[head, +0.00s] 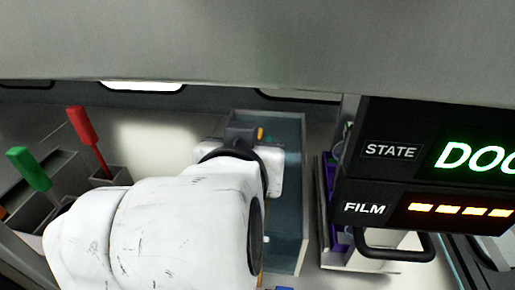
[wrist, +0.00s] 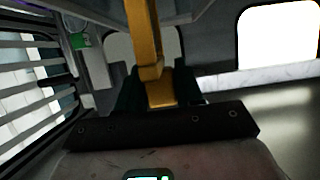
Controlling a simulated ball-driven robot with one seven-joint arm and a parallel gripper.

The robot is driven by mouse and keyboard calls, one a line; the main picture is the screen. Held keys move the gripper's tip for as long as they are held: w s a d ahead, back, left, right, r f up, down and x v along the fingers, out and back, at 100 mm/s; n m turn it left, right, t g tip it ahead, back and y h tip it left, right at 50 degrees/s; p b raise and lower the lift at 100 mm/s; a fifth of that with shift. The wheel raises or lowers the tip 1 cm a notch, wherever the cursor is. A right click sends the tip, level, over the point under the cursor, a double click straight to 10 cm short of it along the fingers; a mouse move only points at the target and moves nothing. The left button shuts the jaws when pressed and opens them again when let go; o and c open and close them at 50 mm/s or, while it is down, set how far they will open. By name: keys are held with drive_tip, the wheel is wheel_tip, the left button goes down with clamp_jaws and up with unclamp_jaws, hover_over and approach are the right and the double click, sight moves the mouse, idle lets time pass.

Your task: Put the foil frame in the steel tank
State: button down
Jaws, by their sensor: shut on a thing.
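The foil frame (wrist: 145,40) shows in the wrist view as a gold-yellow bar running up from between my dark jaws. My gripper (wrist: 160,92) is shut on it. In the head view only a small yellow bit shows beside the dark wrist end, and my white arm hides most of the gripper and frame. The steel tank (head: 303,185) is a long, open, blue-grey box at the middle of the counter. My wrist is over its left side in the picture. I cannot tell how high the frame is above the tank.
To the left, grey bins hold a red-handled tool (head: 88,140) and a green-handled tool (head: 29,168). Right of the tank stands a rack with purple parts (head: 331,180). A black display panel (head: 430,160) hangs at the right. A slatted vent (wrist: 35,75) shows in the wrist view.

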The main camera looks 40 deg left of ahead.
drive_tip(key=shift+r, duration=0.1)
drive_tip(key=shift+f, duration=0.65)
drive_tip(key=c, duration=0.7)
unclamp_jaws()
drive_tip(key=shift+r, duration=0.1)
drive_tip(key=shift+r, duration=0.3)
drive_tip(key=b+v, duration=0.1)
drive_tip(key=v, duration=1.1)
drive_tip(key=shift+r, duration=0.2)
